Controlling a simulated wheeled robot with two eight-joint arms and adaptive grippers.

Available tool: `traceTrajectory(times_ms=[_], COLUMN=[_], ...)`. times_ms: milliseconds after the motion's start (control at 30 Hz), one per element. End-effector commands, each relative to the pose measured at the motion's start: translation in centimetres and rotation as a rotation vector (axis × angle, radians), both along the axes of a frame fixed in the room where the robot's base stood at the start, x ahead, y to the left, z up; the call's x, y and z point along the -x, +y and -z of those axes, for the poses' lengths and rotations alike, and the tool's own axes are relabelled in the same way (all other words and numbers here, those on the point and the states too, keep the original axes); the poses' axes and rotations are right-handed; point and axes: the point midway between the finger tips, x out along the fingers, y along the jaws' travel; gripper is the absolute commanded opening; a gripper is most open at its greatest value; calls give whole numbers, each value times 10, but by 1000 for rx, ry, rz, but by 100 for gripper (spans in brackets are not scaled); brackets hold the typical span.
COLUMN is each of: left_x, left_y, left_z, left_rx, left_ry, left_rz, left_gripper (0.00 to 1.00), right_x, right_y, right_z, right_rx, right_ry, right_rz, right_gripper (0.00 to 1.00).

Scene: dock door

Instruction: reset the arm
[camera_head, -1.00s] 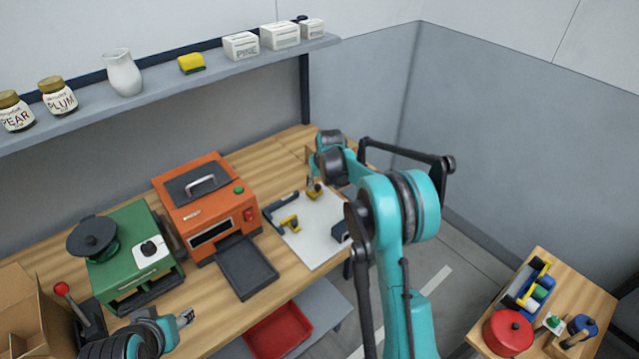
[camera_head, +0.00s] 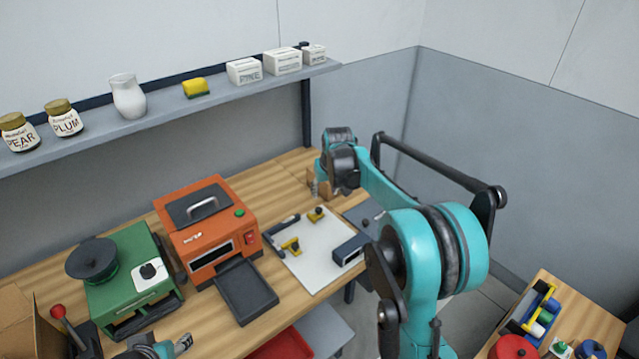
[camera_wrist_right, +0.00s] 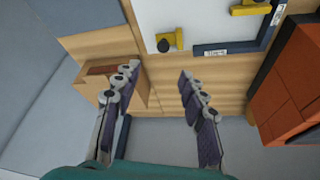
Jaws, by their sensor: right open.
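My right arm reaches over the workbench in the head view. Its gripper (camera_head: 322,187) is partly hidden behind its wrist, above the bench's back part. In the right wrist view the right gripper (camera_wrist_right: 158,76) has its fingers spread with nothing between them. A wooden block (camera_wrist_right: 98,85) shows beside and behind its left finger. The white board (camera_head: 312,256) lies in front of the gripper and carries yellow-and-black clamps (camera_head: 290,246) and a dark bar (camera_wrist_right: 232,46). My left gripper (camera_head: 183,345) is at the bottom edge, mostly cut off.
An orange machine (camera_head: 208,235) with a dark tray (camera_head: 247,292) stands left of the board. A green machine (camera_head: 130,285) is further left. A shelf (camera_head: 160,113) with jars and boxes runs above. A side table (camera_head: 575,318) is at right.

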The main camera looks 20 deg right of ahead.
Motion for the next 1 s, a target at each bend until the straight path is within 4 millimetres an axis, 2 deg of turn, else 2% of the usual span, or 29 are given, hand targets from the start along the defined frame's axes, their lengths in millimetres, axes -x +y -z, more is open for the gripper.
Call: traceTrajectory(times_ms=[167,267,333,500,667,767,900,1000], left_x=[0,0,0,0,0,0,0,0], left_y=[0,0,0,0,0,0,0,0], left_z=[0,1,3,7,11,14,17,19], left_rx=[0,0,0,0,0,0,0,0], left_ry=[0,0,0,0,0,0,0,0], left_rz=[0,0,0,0,0,0,0,0], left_gripper=[47,47,47,47,47,47,47,47], right_x=[2,16,34,103,173,217,274,306], right_y=[1,7,14,37,56,65,76,81], right_z=[-2,-11,-22,-48,-56,-51,-33,-17], right_rx=[0,2,3,7,8,9,8,7], right_ry=[-1,-10,-23,-65,-108,-135,-172,-194], right_rz=[0,-3,-5,-13,-21,-27,-34,-40], right_gripper=[42,42,42,42,42,42,42,42])
